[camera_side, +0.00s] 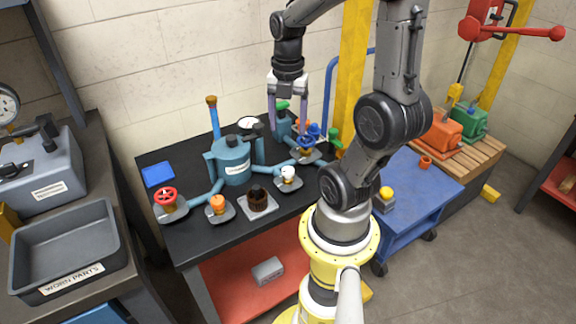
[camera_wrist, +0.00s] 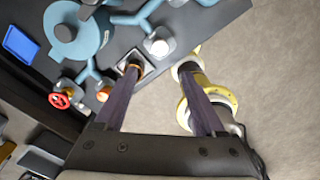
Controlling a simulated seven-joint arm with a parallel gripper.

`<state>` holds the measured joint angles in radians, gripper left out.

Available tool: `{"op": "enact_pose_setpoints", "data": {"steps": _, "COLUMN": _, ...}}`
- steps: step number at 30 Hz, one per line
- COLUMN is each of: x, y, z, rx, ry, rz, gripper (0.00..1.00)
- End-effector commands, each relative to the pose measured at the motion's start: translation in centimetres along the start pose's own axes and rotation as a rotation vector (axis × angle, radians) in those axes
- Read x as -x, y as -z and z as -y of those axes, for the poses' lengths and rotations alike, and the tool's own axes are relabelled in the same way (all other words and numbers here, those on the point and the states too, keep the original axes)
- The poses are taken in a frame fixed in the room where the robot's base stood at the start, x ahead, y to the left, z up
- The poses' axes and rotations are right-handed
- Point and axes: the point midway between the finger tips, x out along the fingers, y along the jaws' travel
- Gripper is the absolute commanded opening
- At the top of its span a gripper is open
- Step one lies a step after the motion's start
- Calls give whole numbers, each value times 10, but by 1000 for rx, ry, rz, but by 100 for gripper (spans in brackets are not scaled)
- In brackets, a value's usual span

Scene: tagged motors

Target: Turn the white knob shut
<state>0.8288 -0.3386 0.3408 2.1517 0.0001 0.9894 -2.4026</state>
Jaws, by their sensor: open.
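The white knob (camera_side: 288,172) sits on a grey plate on the black bench, at the front right of the blue pump body (camera_side: 231,163). In the wrist view the white knob (camera_wrist: 159,46) shows near the top centre, beyond the fingertips. My gripper (camera_side: 287,132) is open and empty, fingers pointing down, above the back right part of the bench. The wrist view shows the two fingers (camera_wrist: 158,72) spread wide, with the white knob outside them. The gripper is apart from the knob.
Near the white knob are a dark brown knob (camera_side: 258,198), an orange knob (camera_side: 217,204), a red handwheel (camera_side: 166,197) and a blue handwheel (camera_side: 306,143). Blue pipes and an upright blue rod (camera_side: 214,120) rise around the pump. A blue pad (camera_side: 158,174) lies at left.

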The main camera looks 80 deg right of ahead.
Motion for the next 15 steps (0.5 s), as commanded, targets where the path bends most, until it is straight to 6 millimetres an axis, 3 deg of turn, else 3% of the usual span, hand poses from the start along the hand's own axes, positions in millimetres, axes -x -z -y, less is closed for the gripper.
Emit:
{"op": "enact_pose_setpoints", "data": {"steps": 5, "x": -16, "y": 0, "z": 1, "rx": -3, "ry": 2, "rz": -2, "gripper": 72}}
{"op": "enact_pose_setpoints", "data": {"steps": 15, "x": -81, "y": 1, "z": 1, "rx": -3, "ry": 4, "rz": -4, "gripper": 72}}
